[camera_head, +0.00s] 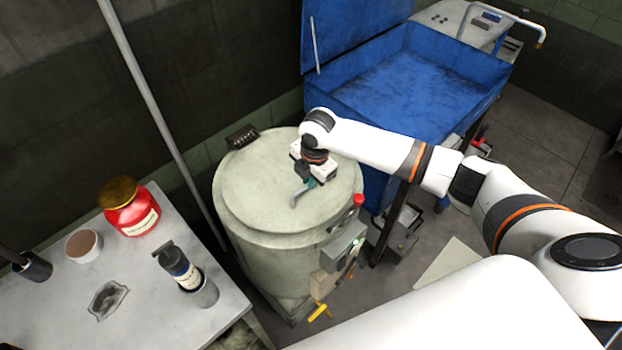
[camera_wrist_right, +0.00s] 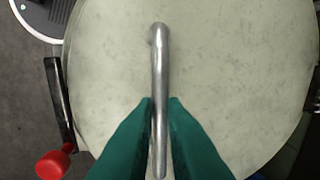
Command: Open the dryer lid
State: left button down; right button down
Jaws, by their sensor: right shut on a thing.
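The dryer (camera_head: 275,240) is a pale grey-green drum standing on the floor in the head view. Its round lid (camera_head: 255,185) lies flat on top, and it fills most of the right wrist view (camera_wrist_right: 240,70). A metal bar handle (camera_wrist_right: 160,70) rises from the lid. My right gripper (camera_head: 309,183) is over the lid, and its green fingers (camera_wrist_right: 160,115) are shut on the handle, one on each side. A dark hinge (camera_head: 242,136) sits at the lid's back edge. My left gripper is not in view.
A red knob (camera_head: 358,199) on a lever stands at the dryer's right rim. A blue open tub (camera_head: 420,80) stands behind right. A grey table (camera_head: 140,290) at left holds a red jar (camera_head: 130,208), a cup (camera_head: 83,245) and a dark bottle (camera_head: 180,268). The wall is close behind.

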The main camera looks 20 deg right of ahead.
jog(key=w+a+r+g+p, duration=0.1)
jog(key=w+r, duration=0.3)
jog(key=r, duration=0.4)
jog(key=w+a+r+g+p, duration=0.1)
jog(key=w+r+p, duration=0.3)
jog(key=r, duration=0.4)
jog(key=shift+w+a+r+h, duration=0.3)
jog(key=shift+a+h, duration=0.1)
jog(key=shift+a, duration=0.25)
jog(key=shift+f, duration=0.15)
